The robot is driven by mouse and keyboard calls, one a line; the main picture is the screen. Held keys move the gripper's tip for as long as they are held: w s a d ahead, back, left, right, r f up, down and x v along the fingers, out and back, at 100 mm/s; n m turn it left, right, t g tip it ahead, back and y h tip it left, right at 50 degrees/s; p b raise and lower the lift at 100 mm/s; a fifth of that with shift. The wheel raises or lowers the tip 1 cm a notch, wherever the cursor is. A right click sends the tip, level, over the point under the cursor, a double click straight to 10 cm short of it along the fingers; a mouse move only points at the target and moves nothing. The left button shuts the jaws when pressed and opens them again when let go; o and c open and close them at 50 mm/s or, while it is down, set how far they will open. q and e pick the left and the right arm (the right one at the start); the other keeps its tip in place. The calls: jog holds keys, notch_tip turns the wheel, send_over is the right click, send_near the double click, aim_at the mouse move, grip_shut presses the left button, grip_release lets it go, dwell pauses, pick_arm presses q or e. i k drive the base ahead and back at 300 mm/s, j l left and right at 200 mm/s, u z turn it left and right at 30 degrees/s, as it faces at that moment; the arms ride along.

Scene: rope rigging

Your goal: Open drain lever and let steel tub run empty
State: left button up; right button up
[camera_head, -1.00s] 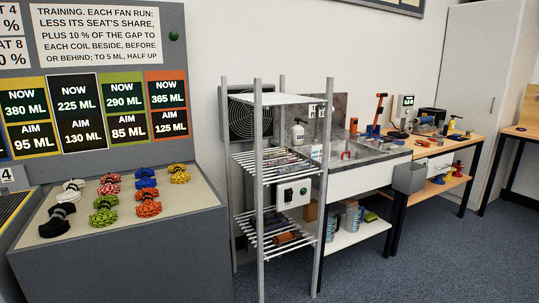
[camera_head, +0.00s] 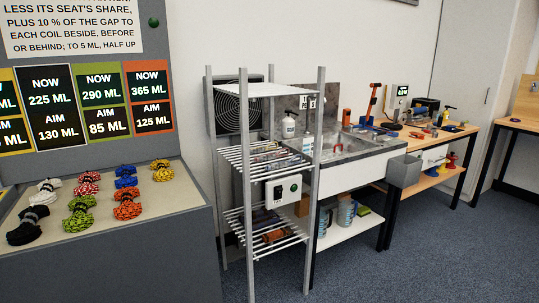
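The steel tub is the sink (camera_head: 338,147) set in the grey counter behind the wire rack. Its inside is mostly hidden, so I cannot tell how much water it holds. A small red fitting (camera_head: 338,148) shows at the sink; I cannot tell whether it is the drain lever. A taller orange-red tool or handle (camera_head: 374,98) stands at the back of the counter to its right. Neither of my grippers is in view.
A metal rack (camera_head: 268,160) with wire shelves stands in front of the sink's left end. A grey bench (camera_head: 120,262) with several rope coils is on the left. A grey bin (camera_head: 405,170) hangs at the counter front. Blue carpet (camera_head: 420,260) is clear at the right.

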aim_at(375, 134)
jog(key=i+l, duration=0.2)
jog(key=l, duration=0.2)
jog(key=i+l, duration=0.2)
jog(key=l, duration=0.2)
jog(key=i+l, duration=0.2)
jog(key=l, duration=0.2)
jog(key=i+l, duration=0.2)
jog(key=l, duration=0.2)
